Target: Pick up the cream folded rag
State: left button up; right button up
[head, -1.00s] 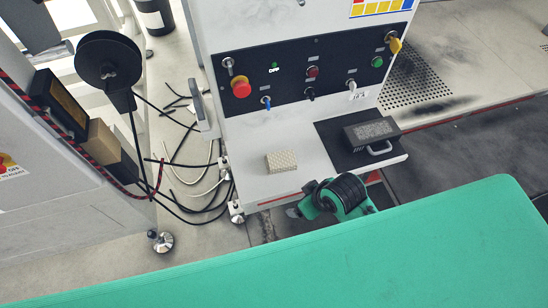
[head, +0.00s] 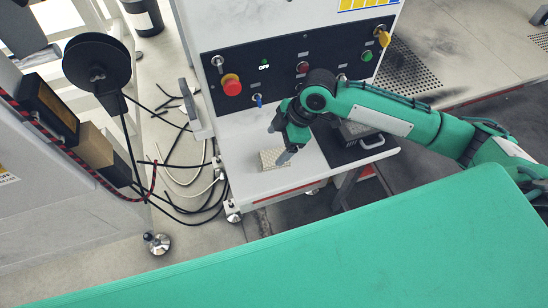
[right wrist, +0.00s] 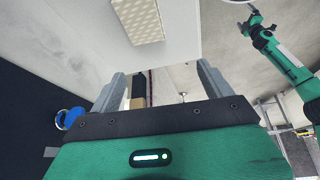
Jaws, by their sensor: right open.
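The cream folded rag (head: 270,160) lies on the white shelf of the machine, below its black control panel, in the head view. It also shows at the top of the right wrist view (right wrist: 138,20), beyond the fingers and cut by the frame edge. My right gripper (head: 279,143) is open and empty, just above the rag, and hides part of it. Its two grey fingers (right wrist: 160,82) stand wide apart in the right wrist view. My left gripper (right wrist: 257,22) shows small at the upper right of the right wrist view; its jaw state is unclear.
A dark box with a handle (head: 368,142) sits on a black mat (head: 335,150) right of the rag, partly behind my right arm. The control panel (head: 235,65) with knobs and buttons rises behind the shelf. Cables (head: 180,165) lie on the floor at left.

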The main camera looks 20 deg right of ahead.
send_near(275, 157)
jog(key=shift+w+a+f+n+g+h+p, duration=0.15)
jog(key=shift+a+f+p, duration=0.35)
jog(key=shift+a+f, duration=0.1)
jog(key=shift+w+a+f+n+g+h+p, duration=0.15)
jog(key=shift+w+a+f+p, duration=0.05)
jog(key=shift+a+f+p, duration=0.3)
jog(key=p+x, duration=0.1)
jog(key=x, duration=0.1)
jog(key=p+x, duration=0.1)
jog(key=x, duration=0.1)
jog(key=shift+d+f, duration=0.1)
jog(key=shift+f, duration=0.8)
jog(key=shift+f, duration=0.25)
jog(key=c, duration=1.1)
jog(key=shift+o, duration=0.2)
jog(key=shift+r, duration=0.1)
